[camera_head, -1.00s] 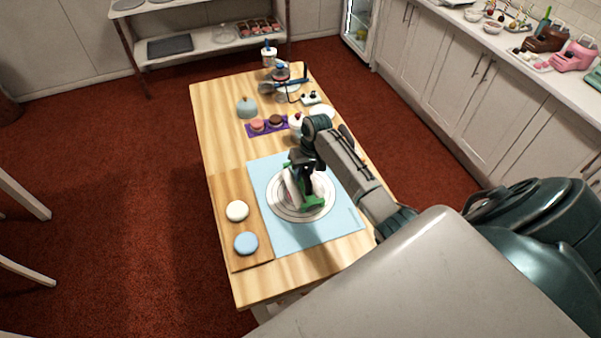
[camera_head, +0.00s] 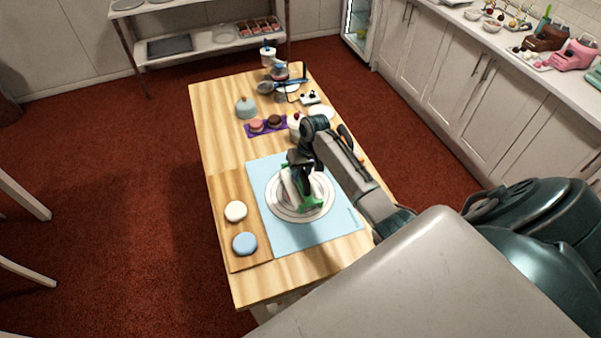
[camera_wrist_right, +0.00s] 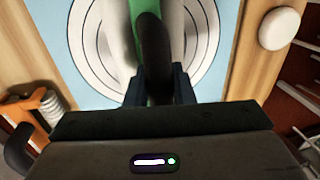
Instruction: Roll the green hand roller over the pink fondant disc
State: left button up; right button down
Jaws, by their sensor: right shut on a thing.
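My right gripper (camera_head: 301,172) is shut on the green hand roller (camera_head: 310,202), above the ringed white round plate (camera_head: 325,192) on the light blue mat. In the right wrist view the gripper (camera_wrist_right: 159,88) grips the dark handle (camera_wrist_right: 154,45), with the green frame (camera_wrist_right: 137,8) and pale roller beside it. I cannot make out a pink fondant disc under the roller; the tool and gripper hide the middle of the plate. Whether the roller touches anything is unclear. My left gripper is not in view.
A wooden board (camera_head: 232,185) left of the mat (camera_head: 290,242) holds a white disc (camera_head: 235,211) and a blue disc (camera_head: 244,243). Farther back are a purple tray (camera_head: 247,133) with pink and brown rounds, a blue-grey dome (camera_head: 246,107) and several tools.

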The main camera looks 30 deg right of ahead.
jog(key=shift+s+a+f, duration=0.15)
jog(key=shift+a+f, duration=0.2)
jog(key=shift+f, duration=0.05)
jog(key=shift+w+a, duration=0.2)
jog(key=shift+a, duration=0.4)
jog(key=shift+s+d, duration=0.15)
jog(key=shift+d, duration=0.6)
jog(key=shift+s+d+f, duration=0.1)
jog(key=shift+s+d, duration=0.1)
jog(key=shift+d, duration=0.55)
